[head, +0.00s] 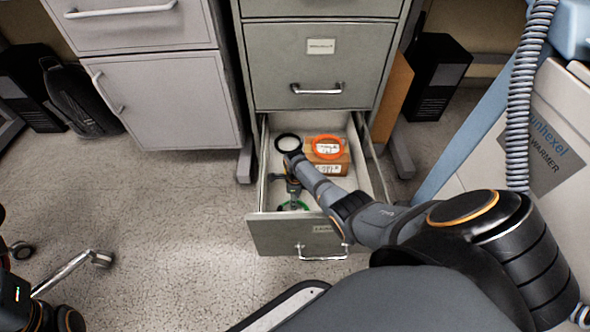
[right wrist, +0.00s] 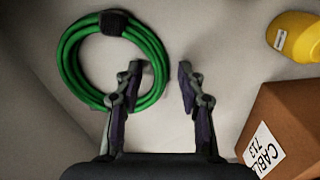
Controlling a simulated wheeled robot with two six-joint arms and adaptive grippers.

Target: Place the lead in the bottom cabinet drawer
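A green coiled lead with a black tie (right wrist: 113,22) lies on the drawer floor in the right wrist view. My right gripper (head: 292,188) reaches down into this drawer at the coil. In the right wrist view the gripper (right wrist: 160,82) has its fingers apart, with nothing held between them. My left gripper is not in view.
The drawer also holds a cardboard box (head: 327,167) with an orange ring (head: 328,146) on it, and a black ring (head: 288,142). A yellow object (right wrist: 296,35) shows in the wrist view. A grey cabinet (head: 160,105) stands left and a warmer (head: 540,130) right.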

